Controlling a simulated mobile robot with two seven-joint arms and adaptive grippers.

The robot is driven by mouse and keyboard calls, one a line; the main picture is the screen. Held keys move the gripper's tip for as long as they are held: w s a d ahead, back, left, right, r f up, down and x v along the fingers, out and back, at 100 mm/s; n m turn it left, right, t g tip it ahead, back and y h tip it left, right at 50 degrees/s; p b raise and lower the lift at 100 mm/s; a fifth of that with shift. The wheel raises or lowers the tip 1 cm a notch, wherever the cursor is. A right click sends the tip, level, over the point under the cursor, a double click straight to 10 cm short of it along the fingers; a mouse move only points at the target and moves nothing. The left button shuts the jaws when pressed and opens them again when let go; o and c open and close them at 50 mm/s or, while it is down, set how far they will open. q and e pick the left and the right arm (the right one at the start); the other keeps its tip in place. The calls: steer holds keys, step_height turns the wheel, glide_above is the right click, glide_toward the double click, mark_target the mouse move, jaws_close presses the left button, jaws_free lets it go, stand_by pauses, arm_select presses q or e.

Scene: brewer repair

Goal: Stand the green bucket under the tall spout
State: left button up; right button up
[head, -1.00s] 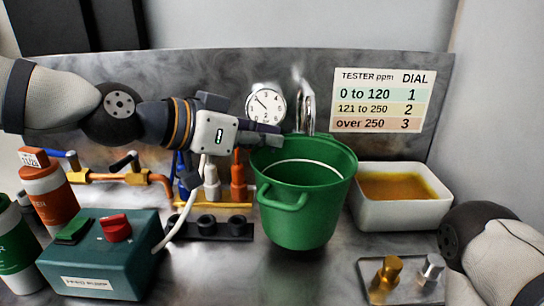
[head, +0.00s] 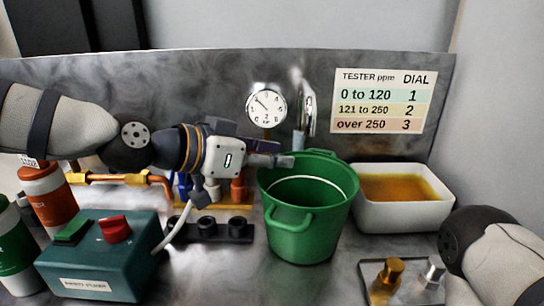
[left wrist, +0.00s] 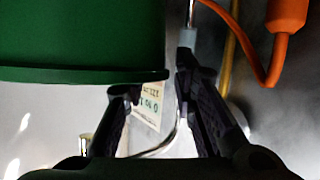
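The green bucket (head: 305,225) stands upright on the metal counter, right of centre in the head view. The tall chrome spout (head: 309,105) rises behind it; its lower part meets the bucket's far rim in the picture, and I cannot tell whether its outlet is over the opening. My left gripper (head: 276,154) is at the bucket's upper left rim. In the left wrist view, its fingers (left wrist: 158,85) are apart with nothing clearly between them, and the bucket (left wrist: 80,40) lies close by one finger. Contact is unclear. My right gripper is out of view.
A white tub of amber liquid (head: 360,212) stands right of the bucket. A teal pump box (head: 100,265), bottles (head: 48,195) and a black socket strip (head: 215,232) are to the left. A tray with brass and steel fittings (head: 388,272) is front right. A pressure gauge (head: 266,105) is behind.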

arm_select(q)
steer(key=p+v, duration=0.2)
steer(key=v, duration=1)
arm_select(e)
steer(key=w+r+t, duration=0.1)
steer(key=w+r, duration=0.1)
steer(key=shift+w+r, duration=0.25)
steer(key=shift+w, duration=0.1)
arm_select(q)
steer(key=shift+r, duration=0.1)
